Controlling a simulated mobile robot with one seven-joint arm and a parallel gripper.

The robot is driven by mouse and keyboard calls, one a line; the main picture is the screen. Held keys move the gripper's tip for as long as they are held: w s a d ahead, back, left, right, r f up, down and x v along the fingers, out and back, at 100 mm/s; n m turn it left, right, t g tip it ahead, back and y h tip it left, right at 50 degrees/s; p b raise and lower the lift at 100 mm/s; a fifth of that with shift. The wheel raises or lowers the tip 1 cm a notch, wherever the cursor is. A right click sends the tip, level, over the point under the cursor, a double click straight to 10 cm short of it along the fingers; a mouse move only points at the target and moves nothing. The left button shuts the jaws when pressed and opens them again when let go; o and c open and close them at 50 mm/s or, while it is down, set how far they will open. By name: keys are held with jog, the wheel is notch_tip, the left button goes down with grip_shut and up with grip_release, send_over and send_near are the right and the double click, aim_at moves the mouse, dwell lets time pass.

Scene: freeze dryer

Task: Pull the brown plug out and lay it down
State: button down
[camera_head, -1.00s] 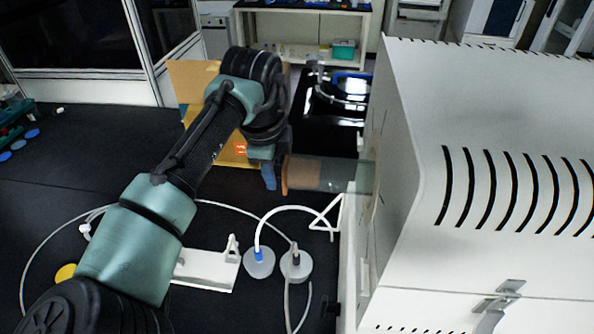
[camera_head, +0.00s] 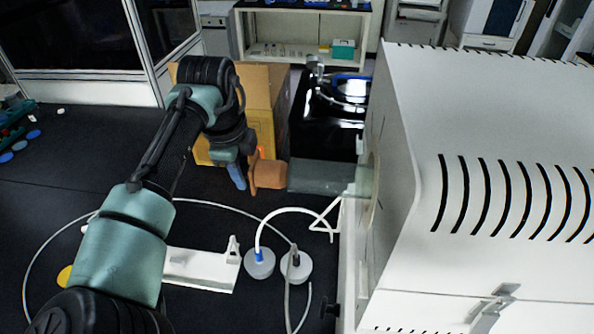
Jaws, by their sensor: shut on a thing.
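The brown plug (camera_head: 268,174) is at the left, open end of a clear glass tube (camera_head: 318,177) that sticks out leftward from the side of the white machine (camera_head: 400,170). The plug now sits left of the tube's end, with its right end at or just clear of the rim; I cannot tell if they still touch. My gripper (camera_head: 243,174) is shut on the plug's left end, its blue-grey fingertips pointing down. The far finger is largely hidden.
A cardboard box (camera_head: 262,90) stands behind my gripper, with a glossy black unit (camera_head: 330,115) to its right. A white stand (camera_head: 200,269), two round capped vessels (camera_head: 260,263) and thin tubing lie in front. The dark bench at left is mostly clear.

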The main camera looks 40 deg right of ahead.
jog(key=a+p, duration=0.2)
jog(key=a, duration=0.7)
jog(key=shift+w, duration=0.45)
jog(key=shift+f, duration=0.1)
dwell(0.4)
